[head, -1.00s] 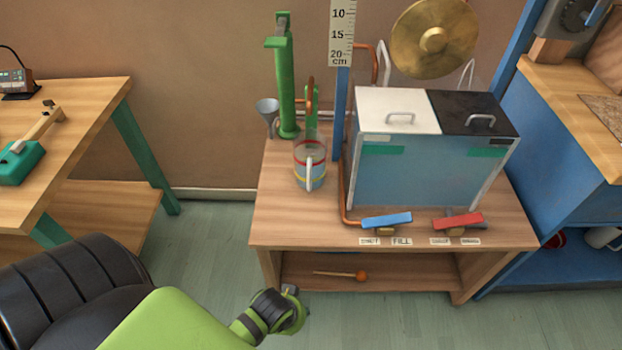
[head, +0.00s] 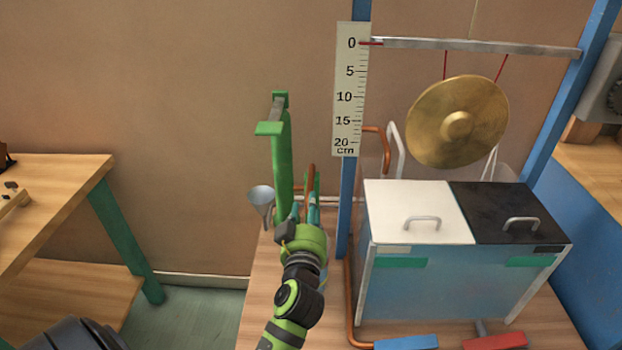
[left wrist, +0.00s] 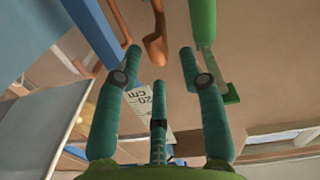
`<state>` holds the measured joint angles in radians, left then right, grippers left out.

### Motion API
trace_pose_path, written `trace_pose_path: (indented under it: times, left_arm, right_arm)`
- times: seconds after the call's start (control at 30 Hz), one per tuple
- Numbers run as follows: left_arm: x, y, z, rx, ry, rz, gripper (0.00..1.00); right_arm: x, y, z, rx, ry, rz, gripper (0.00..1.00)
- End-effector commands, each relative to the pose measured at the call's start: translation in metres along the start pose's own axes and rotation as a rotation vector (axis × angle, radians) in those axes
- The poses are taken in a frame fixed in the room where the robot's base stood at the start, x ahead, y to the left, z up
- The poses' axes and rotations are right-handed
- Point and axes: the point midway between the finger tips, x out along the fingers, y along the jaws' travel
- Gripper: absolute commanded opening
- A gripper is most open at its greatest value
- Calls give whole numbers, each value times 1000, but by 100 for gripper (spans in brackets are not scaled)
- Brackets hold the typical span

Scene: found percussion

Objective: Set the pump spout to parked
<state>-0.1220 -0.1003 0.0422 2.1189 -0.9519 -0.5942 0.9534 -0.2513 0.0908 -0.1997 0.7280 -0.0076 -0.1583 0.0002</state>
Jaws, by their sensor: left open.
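The green pump (head: 284,165) stands upright at the back left of the wooden stand, with a flat green piece at its top. A brown, curved part that looks like the spout (head: 311,182) rises just right of the pump column. It also shows in the left wrist view (left wrist: 155,48), pointing between my fingers. My left gripper (head: 305,212) is open, its teal fingers spread, just in front of the brown part. In the left wrist view the gripper (left wrist: 160,62) holds nothing, and a green post (left wrist: 203,22) is near one fingertip. My arm hides the jug and the pump's base.
A metal funnel (head: 262,198) is left of the pump. A blue post with a ruler (head: 349,100) and a copper pipe (head: 350,300) are close on the right. A lidded tank (head: 450,285) and a hanging gong (head: 457,122) are further right.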

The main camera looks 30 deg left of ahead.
Motion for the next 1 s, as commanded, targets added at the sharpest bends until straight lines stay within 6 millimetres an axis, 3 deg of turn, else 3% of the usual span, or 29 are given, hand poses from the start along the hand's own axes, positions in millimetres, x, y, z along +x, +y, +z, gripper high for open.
trace_pose_path:
  times: [0.43,0.83,0.87,0.93,1.0]
  left_arm:
    - [60,0,-1,3,2,0,41]
    - [69,0,0,1,1,0,41]
    - [69,0,0,1,1,0,33]
    - [69,0,0,2,1,0,5]
    - [69,0,0,2,1,0,0]
  right_arm:
    - [-11,-4,22,3,-53,-5,0]
    - [-12,-4,26,4,-62,-6,0]
    - [-12,-4,26,4,-62,-6,0]
    - [-12,-4,26,4,-62,-6,0]
    - [-12,-4,26,4,-62,-6,0]
